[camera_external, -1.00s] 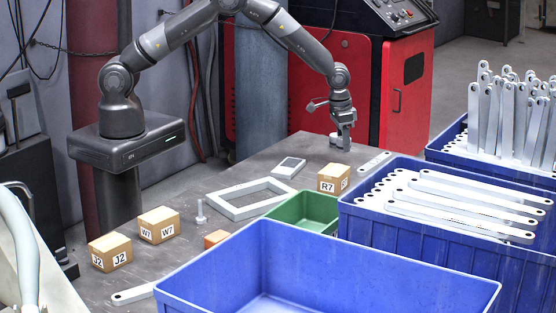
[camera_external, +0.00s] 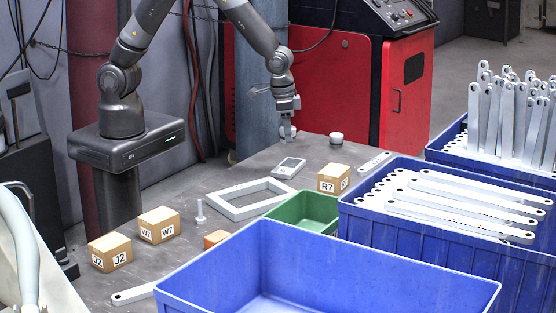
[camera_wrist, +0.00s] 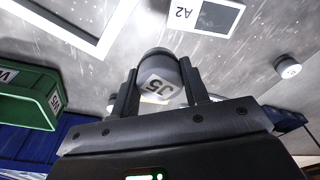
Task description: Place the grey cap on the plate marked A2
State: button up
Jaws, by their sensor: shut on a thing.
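My gripper (camera_external: 288,137) is shut on a grey cap (camera_wrist: 160,62), a short rounded piece with a white label that shows upside down between the fingers in the wrist view. In the external view the held cap appears as a light grey piece at the fingertips, low over the back of the table. The plate marked A2 (camera_external: 289,167) is a small pale plate with a dark panel, lying flat a little nearer the camera than my gripper. In the wrist view the plate (camera_wrist: 215,16) is at the top, its A2 label readable, apart from the held cap.
A second small pale cap (camera_external: 336,138) stands to the right of my gripper. The R7 box (camera_external: 332,179), green bin (camera_external: 305,204) and white frame (camera_external: 248,180) lie nearer the camera. Blue crates (camera_external: 400,232) fill the right front. Bare table lies around the plate.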

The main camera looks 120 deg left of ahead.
jog(key=s+d+m, duration=0.1)
jog(key=s+d, duration=0.3)
send_over(290, 165)
jog(key=f, duration=0.6)
jog(key=shift+s+d+f, duration=0.15)
jog(key=shift+d+f, duration=0.05)
jog(key=shift+f, duration=2.15)
jog(key=shift+f, duration=0.15)
jog(key=o, duration=1)
notch_tip(290, 165, up, 12)
jog(key=s, duration=0.1)
jog(key=shift+s+d, duration=0.15)
jog(key=shift+d, duration=0.15)
